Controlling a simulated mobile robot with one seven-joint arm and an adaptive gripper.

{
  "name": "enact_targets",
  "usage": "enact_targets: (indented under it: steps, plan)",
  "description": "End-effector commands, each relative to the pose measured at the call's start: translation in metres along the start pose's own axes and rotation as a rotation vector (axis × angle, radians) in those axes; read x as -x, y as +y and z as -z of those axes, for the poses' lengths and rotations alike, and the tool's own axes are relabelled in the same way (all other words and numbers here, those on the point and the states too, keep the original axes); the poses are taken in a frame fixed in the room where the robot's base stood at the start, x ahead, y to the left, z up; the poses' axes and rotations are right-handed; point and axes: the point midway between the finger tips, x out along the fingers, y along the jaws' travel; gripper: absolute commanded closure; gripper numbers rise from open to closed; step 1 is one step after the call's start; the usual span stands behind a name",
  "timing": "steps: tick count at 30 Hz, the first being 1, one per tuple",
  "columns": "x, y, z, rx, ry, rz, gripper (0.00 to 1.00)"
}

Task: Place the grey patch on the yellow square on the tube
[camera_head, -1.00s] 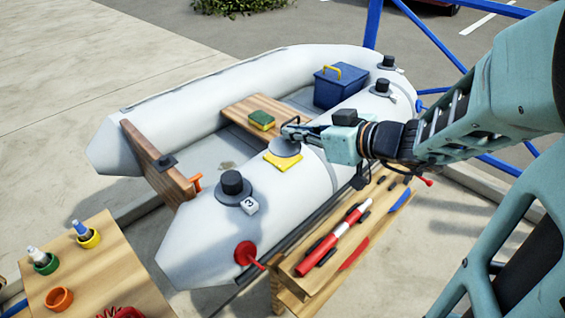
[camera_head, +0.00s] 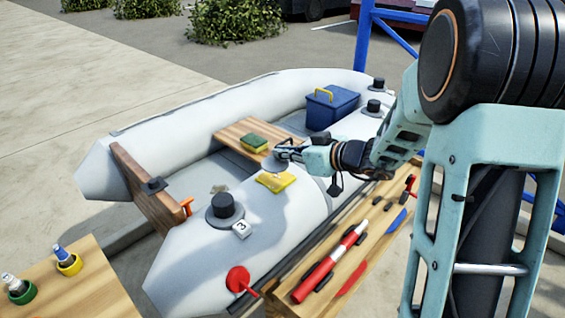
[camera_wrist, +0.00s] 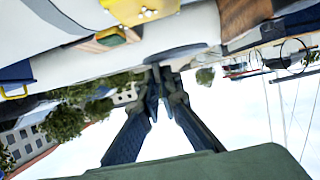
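The grey patch (camera_head: 272,165) is a flat round disc at my gripper's fingertips, in front of the dark finger ends. In the wrist view the patch (camera_wrist: 182,52) shows nearly edge-on at the tips. My gripper (camera_head: 282,154) is shut on it, and its fingers (camera_wrist: 165,72) come together at the patch. The yellow square (camera_head: 277,182) lies on the near grey tube (camera_head: 290,212) of the boat, just below the patch in the head view. The yellow square (camera_wrist: 140,8) also shows at the wrist view's top edge. The patch appears apart from it.
A sponge (camera_head: 254,142) lies on the wooden seat (camera_head: 233,131). A blue box (camera_head: 332,107) stands behind. A black valve with a number 3 tag (camera_head: 241,229) sits on the tube to the left. A bench with a red-and-white cylinder (camera_head: 330,262) runs along the near side.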

Motion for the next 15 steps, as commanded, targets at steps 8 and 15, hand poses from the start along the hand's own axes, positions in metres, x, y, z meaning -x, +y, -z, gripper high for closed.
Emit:
enact_targets:
  steps: [8,15]
  plan:
    - [-0.022,0.014,-0.017,0.001,0.001,0.001,1.00]
    - [-0.035,0.018,-0.036,-0.004,-0.001,0.002,1.00]
